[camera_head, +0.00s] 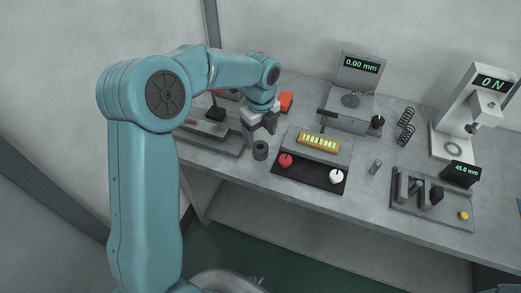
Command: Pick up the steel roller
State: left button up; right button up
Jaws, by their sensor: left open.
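A small plain grey cylinder (375,167), which looks like the steel roller, is on the table right of the black mat. A darker grey cylinder with a hollow-looking top (260,151) stands near the front edge, left of the mat. My left gripper (260,131) points down, open, just above and behind this darker cylinder, with nothing visible between its fingers. It is well left of the small grey cylinder. I cannot tell for certain which cylinder is the steel roller. My right gripper is not in view.
A gauge stand (356,82) and a force stand (455,140) are at the back. A fixture tray (425,211) is at right. An orange block (286,102) is behind my gripper.

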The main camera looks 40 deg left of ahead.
aim_at(260, 146)
pick_arm(q)
jog(key=shift+w+f, duration=0.15)
jog(key=shift+f, duration=0.25)
jog(key=f, duration=0.4)
jog(key=shift+s+f, duration=0.25)
jog(key=shift+w+f, duration=0.15)
jog(key=shift+f, duration=0.1)
jog(key=shift+r, duration=0.1)
jog(key=c, duration=1)
jog(key=shift+c, duration=0.5)
